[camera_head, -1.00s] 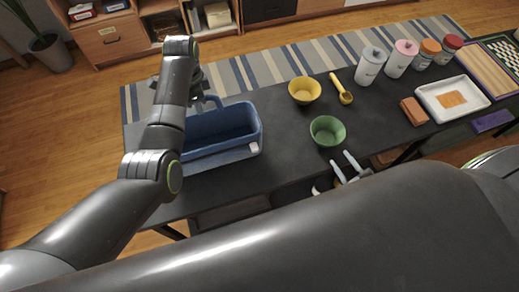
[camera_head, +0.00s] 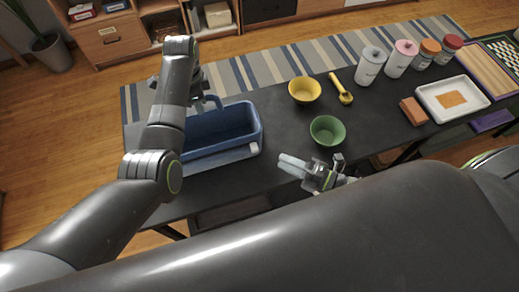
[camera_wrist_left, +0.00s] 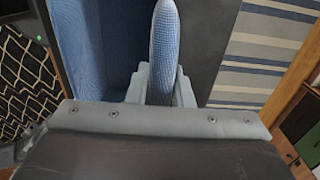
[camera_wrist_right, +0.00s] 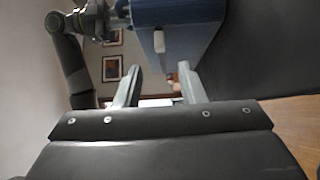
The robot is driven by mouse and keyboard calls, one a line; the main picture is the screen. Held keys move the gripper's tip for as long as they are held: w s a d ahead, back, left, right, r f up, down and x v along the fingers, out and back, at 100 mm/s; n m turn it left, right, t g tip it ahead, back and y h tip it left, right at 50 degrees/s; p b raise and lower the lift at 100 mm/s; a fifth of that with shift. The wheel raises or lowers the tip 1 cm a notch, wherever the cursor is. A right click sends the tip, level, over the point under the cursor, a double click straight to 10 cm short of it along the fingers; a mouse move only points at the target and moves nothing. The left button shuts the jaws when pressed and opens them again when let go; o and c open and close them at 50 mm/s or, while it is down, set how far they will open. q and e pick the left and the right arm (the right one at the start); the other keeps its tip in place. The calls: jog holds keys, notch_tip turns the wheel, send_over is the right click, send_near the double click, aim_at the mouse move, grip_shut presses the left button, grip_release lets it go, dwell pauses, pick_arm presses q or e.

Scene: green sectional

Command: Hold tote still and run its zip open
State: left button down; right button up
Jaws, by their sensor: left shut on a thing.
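The blue tote (camera_head: 225,122) stands on the left part of the dark table, its dark blue inside facing up. A pale tab (camera_head: 254,147) sits at its front right corner; it also shows in the right wrist view (camera_wrist_right: 158,42). My left gripper (camera_wrist_left: 161,75) is shut on the tote's blue handle (camera_wrist_left: 164,38), which stands up between its fingers; my arm partly hides this in the head view. My right gripper (camera_head: 284,163) is open and empty at the table's front edge, right of the tote and apart from it. Its fingers (camera_wrist_right: 160,82) point toward the tote.
A green bowl (camera_head: 327,131) stands just beyond my right gripper. A yellow bowl (camera_head: 304,90) and yellow scoop (camera_head: 342,90) lie farther back. Canisters (camera_head: 371,66), jars and a white tray (camera_head: 452,98) fill the right side. Bare table lies between tote and bowls.

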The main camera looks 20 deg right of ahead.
aim_at(258, 151)
jog(key=x, duration=0.9)
jog(key=shift+w, duration=0.15)
jog(key=shift+c, duration=0.5)
grip_shut()
